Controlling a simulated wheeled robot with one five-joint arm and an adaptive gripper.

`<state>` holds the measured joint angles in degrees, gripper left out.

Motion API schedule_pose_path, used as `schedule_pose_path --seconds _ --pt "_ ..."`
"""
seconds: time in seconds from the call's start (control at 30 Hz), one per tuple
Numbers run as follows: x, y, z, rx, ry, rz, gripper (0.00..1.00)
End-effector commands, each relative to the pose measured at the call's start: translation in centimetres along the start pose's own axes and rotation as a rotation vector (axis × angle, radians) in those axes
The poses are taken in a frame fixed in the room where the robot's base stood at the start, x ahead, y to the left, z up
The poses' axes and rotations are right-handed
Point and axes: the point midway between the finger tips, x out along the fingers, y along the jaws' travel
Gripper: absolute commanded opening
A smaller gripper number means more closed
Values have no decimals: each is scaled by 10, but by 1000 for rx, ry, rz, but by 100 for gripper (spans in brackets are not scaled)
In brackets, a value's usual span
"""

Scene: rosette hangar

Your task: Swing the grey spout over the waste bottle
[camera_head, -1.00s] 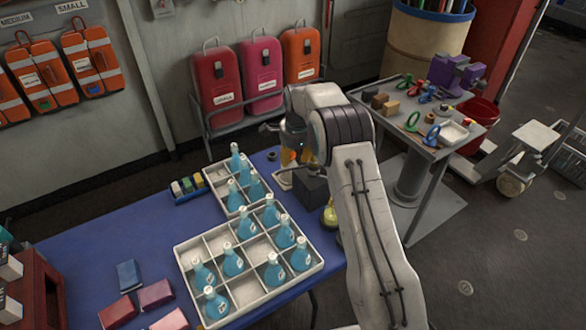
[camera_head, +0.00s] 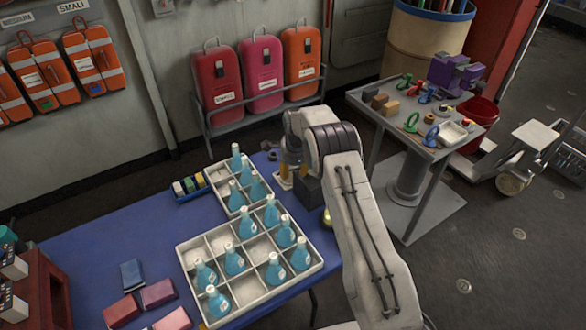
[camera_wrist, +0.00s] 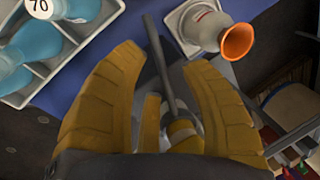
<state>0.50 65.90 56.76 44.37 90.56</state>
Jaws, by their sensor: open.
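The grey spout (camera_wrist: 158,50) shows in the wrist view as a thin straight rod between my fingers. Its lower end meets a round yellow-and-white part (camera_wrist: 183,132) low between the fingers. A pale bottle with an orange flared mouth (camera_wrist: 205,30), which looks like the waste bottle, stands on a white square base to the right of the rod. The rod's far end is left of this bottle, not over it. My gripper (camera_wrist: 165,60) is open, with yellow fingers on both sides of the rod. In the head view my gripper (camera_head: 288,170) is partly hidden by my arm.
A white divided crate (camera_head: 200,292) with several blue bottles stands left of my gripper on the blue table (camera_head: 85,240). A dark block (camera_head: 308,190) is close by my gripper. A grey cart (camera_head: 395,125) with small parts stands to the right.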

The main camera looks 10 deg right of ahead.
Motion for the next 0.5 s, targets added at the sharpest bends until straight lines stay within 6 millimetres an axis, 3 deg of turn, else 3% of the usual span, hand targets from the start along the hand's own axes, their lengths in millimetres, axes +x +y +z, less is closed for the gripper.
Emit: schedule_pose_path --seconds 0.23,0.5 --pt "0 0 0 0 0 0 44" --pt "0 0 0 0 0 0 20"
